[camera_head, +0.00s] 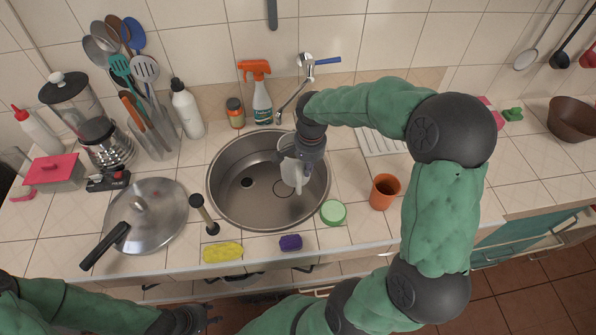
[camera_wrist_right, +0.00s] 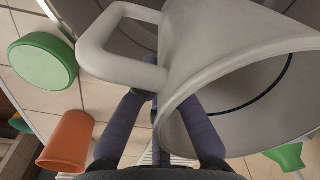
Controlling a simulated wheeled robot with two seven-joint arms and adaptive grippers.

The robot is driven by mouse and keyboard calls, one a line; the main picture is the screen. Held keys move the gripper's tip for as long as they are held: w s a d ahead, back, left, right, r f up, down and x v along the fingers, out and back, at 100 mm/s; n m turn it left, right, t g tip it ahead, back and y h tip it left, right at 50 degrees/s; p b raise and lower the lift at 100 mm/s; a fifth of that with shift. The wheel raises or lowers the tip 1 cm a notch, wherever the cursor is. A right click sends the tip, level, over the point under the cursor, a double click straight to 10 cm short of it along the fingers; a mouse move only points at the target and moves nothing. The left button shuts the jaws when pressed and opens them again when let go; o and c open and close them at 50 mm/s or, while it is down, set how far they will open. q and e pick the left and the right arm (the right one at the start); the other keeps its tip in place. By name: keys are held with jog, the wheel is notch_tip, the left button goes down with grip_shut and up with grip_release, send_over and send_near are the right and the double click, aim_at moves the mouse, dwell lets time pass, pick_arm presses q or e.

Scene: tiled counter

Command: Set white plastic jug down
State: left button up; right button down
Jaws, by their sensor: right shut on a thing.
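The white plastic jug (camera_head: 290,174) is at the right side of the round metal sink (camera_head: 228,205), partly hidden behind my right gripper (camera_head: 305,158). In the right wrist view the jug (camera_wrist_right: 215,50) is large and close, with its handle (camera_wrist_right: 100,40) to the left and its wide rim toward the camera. My right gripper (camera_wrist_right: 155,95) is shut on the jug near the handle. I cannot tell whether the jug touches the sink bottom. My left gripper (camera_head: 198,318) is low at the front edge of the view, away from the jug; its fingers are unclear.
An orange cup (camera_head: 384,192) and a green round container (camera_head: 333,213) stand right of the sink. A purple sponge (camera_head: 290,242) and a yellow sponge (camera_head: 222,252) lie in front. A spray bottle (camera_head: 261,100) stands behind.

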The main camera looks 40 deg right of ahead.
jog(key=w+f+b, duration=0.1)
jog(key=f, duration=0.2)
jog(key=w+d+f+b, duration=0.1)
jog(key=f, duration=0.2)
jog(key=w+d+f+b, duration=0.1)
jog(key=f, duration=0.2)
jog(key=shift+w+f, duration=0.3)
jog(key=shift+f, duration=0.05)
jog(key=shift+w+d+r, duration=0.1)
jog(key=shift+w+d, duration=0.1)
jog(key=shift+w, duration=0.25)
jog(key=w, duration=0.1)
jog(key=w+d+f+b, duration=0.1)
jog(key=shift+w+d+f, duration=0.15)
jog(key=shift+w+d, duration=0.1)
jog(key=shift+w, duration=0.1)
jog(key=shift+f, duration=0.1)
jog(key=c, duration=1.4)
grip_release()
jog(key=shift+s, duration=0.1)
